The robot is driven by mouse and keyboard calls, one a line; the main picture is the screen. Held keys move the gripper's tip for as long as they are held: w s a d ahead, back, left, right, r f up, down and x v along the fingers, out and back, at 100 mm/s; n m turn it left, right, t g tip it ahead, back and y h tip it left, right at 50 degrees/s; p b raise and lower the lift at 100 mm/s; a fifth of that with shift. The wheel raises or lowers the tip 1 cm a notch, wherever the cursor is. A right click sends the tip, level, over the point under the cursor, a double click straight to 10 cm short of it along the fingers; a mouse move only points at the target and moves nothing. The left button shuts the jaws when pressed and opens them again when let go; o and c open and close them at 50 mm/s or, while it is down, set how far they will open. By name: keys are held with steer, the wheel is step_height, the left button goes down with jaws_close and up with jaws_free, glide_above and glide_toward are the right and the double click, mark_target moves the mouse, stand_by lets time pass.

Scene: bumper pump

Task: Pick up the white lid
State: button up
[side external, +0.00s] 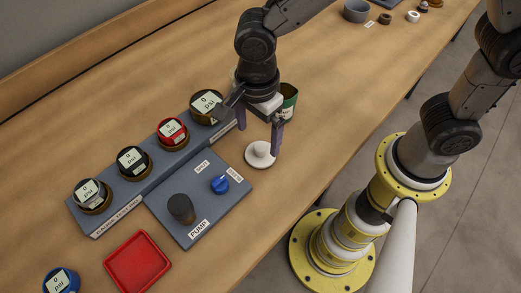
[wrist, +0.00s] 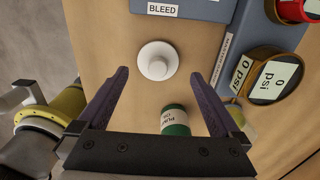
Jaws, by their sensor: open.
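The white lid (side external: 260,154) is a round disc with a raised knob, lying flat on the wooden table beside the blue-grey pump panel. In the wrist view the white lid (wrist: 157,61) sits ahead of the fingertips, roughly between their lines. My gripper (side external: 258,141) has dark purple fingers spread apart, with nothing between them. In the side view its fingers are above and just behind the lid. In the wrist view my gripper (wrist: 163,73) is open with the lid clear of both fingers.
A green can (side external: 289,100) stands close behind my gripper. The pump panel (side external: 170,222) with a blue knob (side external: 220,184) and black cylinder (side external: 181,207) is left of the lid. Several gauges line the grey rack. A red tray (side external: 138,263) lies at front left. Table right of the lid is clear.

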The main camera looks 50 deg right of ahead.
mark_target(260, 146)
steer(key=shift+s+d+f, duration=0.1)
steer(key=shift+d+f, duration=0.05)
steer(key=shift+f, duration=1.25)
steer(key=shift+s+d+f, duration=0.1)
steer(key=shift+f, duration=1.3)
steer(key=shift+w, duration=0.1)
steer(key=c, duration=1.1)
steer(key=shift+r, duration=0.1)
